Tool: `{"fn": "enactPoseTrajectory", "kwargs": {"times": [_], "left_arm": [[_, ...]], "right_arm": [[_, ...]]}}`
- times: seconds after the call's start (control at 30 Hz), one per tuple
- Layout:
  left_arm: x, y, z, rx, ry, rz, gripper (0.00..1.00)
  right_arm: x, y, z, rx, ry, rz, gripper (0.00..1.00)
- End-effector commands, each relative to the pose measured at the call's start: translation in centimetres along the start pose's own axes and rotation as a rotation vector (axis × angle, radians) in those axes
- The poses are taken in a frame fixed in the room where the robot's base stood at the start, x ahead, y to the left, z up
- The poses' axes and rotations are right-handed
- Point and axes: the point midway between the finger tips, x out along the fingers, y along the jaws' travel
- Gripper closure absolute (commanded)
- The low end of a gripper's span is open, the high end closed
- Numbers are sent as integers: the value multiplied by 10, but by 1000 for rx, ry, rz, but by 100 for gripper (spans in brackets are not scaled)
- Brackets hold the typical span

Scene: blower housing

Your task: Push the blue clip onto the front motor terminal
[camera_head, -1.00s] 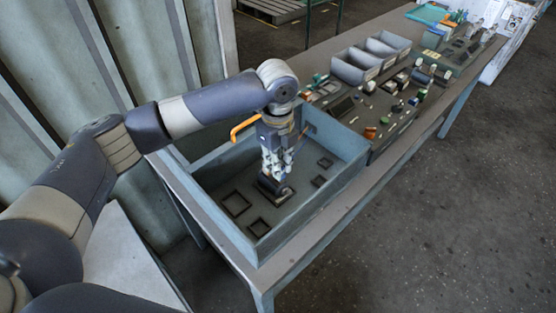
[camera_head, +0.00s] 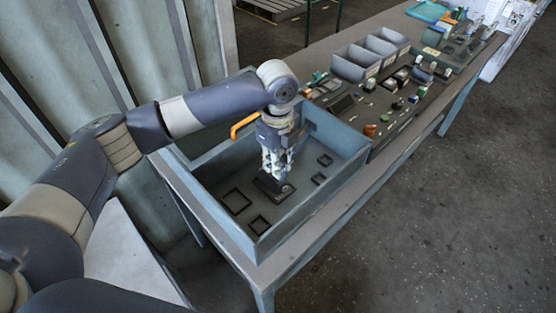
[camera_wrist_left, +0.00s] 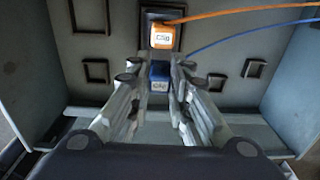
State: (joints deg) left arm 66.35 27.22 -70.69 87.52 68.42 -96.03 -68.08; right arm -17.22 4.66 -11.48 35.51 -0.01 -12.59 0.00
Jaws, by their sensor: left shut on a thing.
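The blue clip (camera_wrist_left: 160,77) sits between the fingertips of my left gripper (camera_wrist_left: 160,82) in the left wrist view. The fingers are shut on it, and a blue wire (camera_wrist_left: 225,40) runs off to the right. Just beyond it, an orange clip (camera_wrist_left: 163,37) with an orange wire sits on the dark motor block (camera_wrist_left: 149,17). The front terminal itself is hidden behind the clips and fingers. In the head view my left gripper (camera_head: 275,172) points down over the dark motor block (camera_head: 268,186) inside the grey housing. My right gripper is out of view.
The open housing (camera_head: 330,195) stands on a long table (camera_head: 325,232), its walls around my left gripper. Its floor has several dark square frames (camera_head: 236,201). Grey bins (camera_head: 352,66) and small loose parts lie farther along the table.

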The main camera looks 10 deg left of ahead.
Motion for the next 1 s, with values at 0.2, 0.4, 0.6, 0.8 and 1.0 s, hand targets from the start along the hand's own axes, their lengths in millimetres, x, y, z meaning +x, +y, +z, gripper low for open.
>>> {"fn": "enactPoseTrajectory", "kwargs": {"times": [0.2, 0.4, 0.6, 0.8, 1.0], "left_arm": [[5, 0, 0, 0, 0, 1, 96], [9, 0, 0, 0, 0, 1, 96], [12, 0, 0, 0, 0, 0, 75], [11, 0, 0, 0, 0, 0, 59], [11, 0, 0, 0, 0, -1, 59]], "right_arm": [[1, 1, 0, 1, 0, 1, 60], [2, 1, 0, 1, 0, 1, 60], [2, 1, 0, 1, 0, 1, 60], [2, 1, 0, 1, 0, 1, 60], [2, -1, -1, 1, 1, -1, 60]]}}
